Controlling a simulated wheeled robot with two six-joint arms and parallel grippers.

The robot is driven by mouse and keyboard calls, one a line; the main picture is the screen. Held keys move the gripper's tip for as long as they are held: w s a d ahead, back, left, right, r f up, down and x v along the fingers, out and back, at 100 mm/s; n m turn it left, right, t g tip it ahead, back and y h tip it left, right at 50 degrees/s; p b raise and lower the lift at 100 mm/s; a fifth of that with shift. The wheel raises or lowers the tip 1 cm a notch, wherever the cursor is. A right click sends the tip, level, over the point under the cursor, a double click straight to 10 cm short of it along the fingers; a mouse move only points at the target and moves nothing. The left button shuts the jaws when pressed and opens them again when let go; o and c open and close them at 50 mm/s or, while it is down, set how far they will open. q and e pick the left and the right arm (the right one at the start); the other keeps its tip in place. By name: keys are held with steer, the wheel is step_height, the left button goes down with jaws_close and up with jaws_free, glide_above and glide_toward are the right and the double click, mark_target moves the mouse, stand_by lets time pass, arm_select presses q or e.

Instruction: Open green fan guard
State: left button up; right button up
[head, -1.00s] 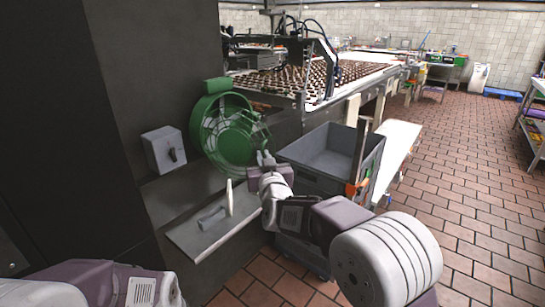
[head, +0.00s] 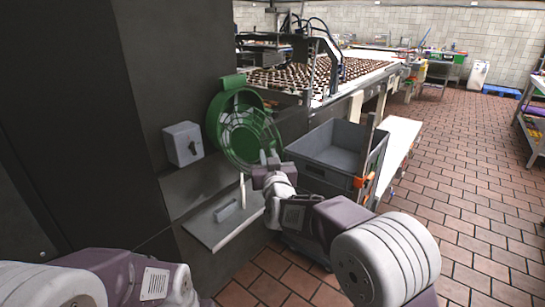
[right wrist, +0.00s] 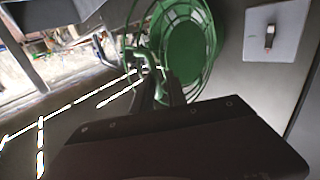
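The green fan guard (head: 250,138) is a round wire cage set against a green ring housing (head: 216,112) on the dark machine wall. It also shows in the right wrist view (right wrist: 184,50). My right gripper (head: 268,157) is at the guard's lower right edge in the head view. Its two dark fingers (right wrist: 163,80) look a little apart; whether they touch the green piece is unclear. My left arm comes in at the lower left, and its gripper is out of view.
A grey switch box (head: 183,144) is on the wall left of the fan. A grey crate (head: 334,158) stands close right of my right gripper. Tiled floor is clear farther right.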

steer(key=shift+w+a, duration=0.1)
steer(key=shift+a, duration=0.3)
steer(key=shift+d+f, duration=0.15)
stand_by(0.4)
steer(key=s+d, duration=0.1)
steer(key=s, duration=0.8)
steer(key=shift+d+b, duration=0.25)
steer(key=shift+b, duration=0.15)
